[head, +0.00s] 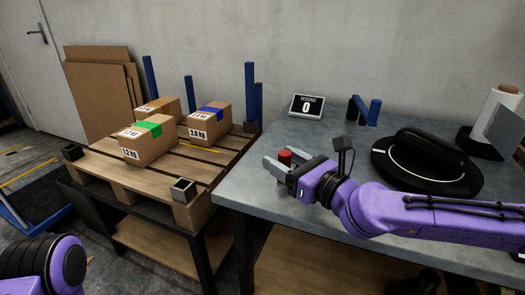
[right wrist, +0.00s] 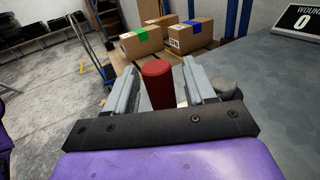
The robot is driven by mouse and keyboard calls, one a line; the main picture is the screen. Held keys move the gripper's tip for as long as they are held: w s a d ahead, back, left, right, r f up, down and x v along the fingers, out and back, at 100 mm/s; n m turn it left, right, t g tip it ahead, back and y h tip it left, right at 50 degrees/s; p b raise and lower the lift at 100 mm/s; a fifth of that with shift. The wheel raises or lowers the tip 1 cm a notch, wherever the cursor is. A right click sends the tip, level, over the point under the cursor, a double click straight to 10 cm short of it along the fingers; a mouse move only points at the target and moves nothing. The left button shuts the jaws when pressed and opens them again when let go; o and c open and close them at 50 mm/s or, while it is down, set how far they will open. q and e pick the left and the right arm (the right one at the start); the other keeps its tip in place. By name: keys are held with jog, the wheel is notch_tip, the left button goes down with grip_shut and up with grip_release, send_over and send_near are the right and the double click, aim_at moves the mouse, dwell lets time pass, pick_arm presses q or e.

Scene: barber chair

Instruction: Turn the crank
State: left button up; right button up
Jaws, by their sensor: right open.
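A red upright knob (head: 285,155), likely the crank's handle, stands near the left edge of the grey table. It also shows in the right wrist view (right wrist: 158,84), between the two fingers. My right gripper (head: 281,165) is open around the red knob, a finger on each side, with a small gap visible at least on the left. A grey round piece (right wrist: 223,88) is just right of the right finger; the rest of the crank is hidden by my gripper. My left arm shows only at the lower left, with its gripper out of view.
A small display (head: 307,106) reading "WOUND 0" stands at the back of the table (head: 255,160). A black round device (head: 428,165) lies to the right. A wooden pallet (head: 100,160) with three cartons (head: 148,142) is left of the table.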

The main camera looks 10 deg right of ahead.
jog(key=shift+x, duration=0.95)
pick_arm(q)
jog(key=shift+w+a, duration=0.1)
jog(key=shift+w, duration=0.25)
pick_arm(e)
jog(key=shift+r, duration=0.1)
